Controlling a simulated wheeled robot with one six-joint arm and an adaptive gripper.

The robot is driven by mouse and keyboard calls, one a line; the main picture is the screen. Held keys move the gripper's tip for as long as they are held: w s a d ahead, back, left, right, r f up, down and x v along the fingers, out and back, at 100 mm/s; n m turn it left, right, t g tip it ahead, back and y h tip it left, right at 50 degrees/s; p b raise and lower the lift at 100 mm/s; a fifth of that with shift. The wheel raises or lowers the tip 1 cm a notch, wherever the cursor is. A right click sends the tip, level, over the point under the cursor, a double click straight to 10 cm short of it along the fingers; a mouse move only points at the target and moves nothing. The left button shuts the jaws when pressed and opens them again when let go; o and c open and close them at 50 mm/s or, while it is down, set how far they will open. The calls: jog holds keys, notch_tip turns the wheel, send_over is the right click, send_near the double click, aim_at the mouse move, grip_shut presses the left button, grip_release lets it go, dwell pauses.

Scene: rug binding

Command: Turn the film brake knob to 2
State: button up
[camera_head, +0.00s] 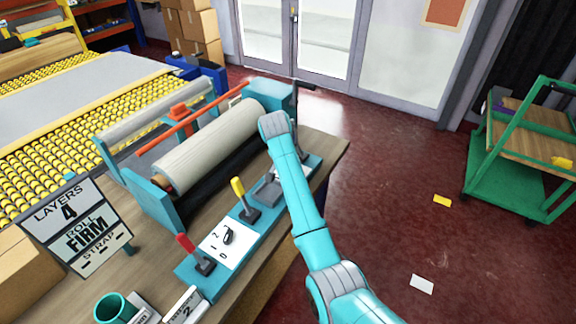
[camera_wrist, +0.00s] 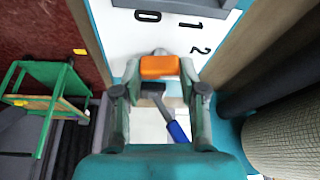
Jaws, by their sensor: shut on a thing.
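In the wrist view my gripper (camera_wrist: 161,68) is shut on an orange knob (camera_wrist: 160,66), one finger on each side of it. The knob sits at a white dial plate (camera_wrist: 120,30) marked 0, 1 and 2. The 0 is at the top, the 1 to its right and the 2 lower right. A grey piece shows just above the knob; which mark it points to I cannot tell. In the head view my arm hides the gripper and this knob. Another white dial plate (camera_head: 215,250), with a dark knob (camera_head: 229,236), lies nearer on the bench panel.
A blue-handled lever (camera_wrist: 178,130) stands close below the knob in the wrist view. A yellow lever (camera_head: 239,188) and a red lever (camera_head: 187,244) stand along the teal panel. The rug roll (camera_head: 208,145) lies beside it. A green cart (camera_head: 515,190) stands right; floor between is mostly clear.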

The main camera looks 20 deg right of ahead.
jog(key=o, duration=1.1)
jog(key=shift+o, duration=0.2)
jog(key=v, duration=1.2)
